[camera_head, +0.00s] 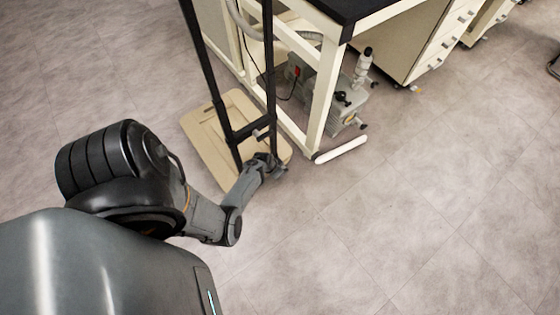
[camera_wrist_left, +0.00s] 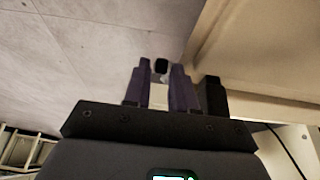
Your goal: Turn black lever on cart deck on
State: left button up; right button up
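The cart's beige deck (camera_head: 205,138) lies low on the floor in the head view, with a tall black handle frame (camera_head: 212,85) rising from it. My left gripper (camera_head: 277,170) is down at the deck's near right corner, by the foot of the frame. In the left wrist view my left gripper (camera_wrist_left: 158,82) has its two dark fingers apart. A small black-tipped piece (camera_wrist_left: 161,66) shows between the fingertips; it may be the black lever, but I cannot tell whether the fingers touch it. No lever is clearly seen in the head view. My right gripper is not in view.
Drawer cabinets (camera_head: 415,45) stand behind. The floor at right is clear.

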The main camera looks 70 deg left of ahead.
pick_arm(q)
jog(key=shift+w+a+f+b, duration=0.1)
jog(key=shift+w+f+b, duration=0.2)
jog(key=shift+f, duration=0.35)
jog(key=shift+c, duration=0.4)
grip_shut()
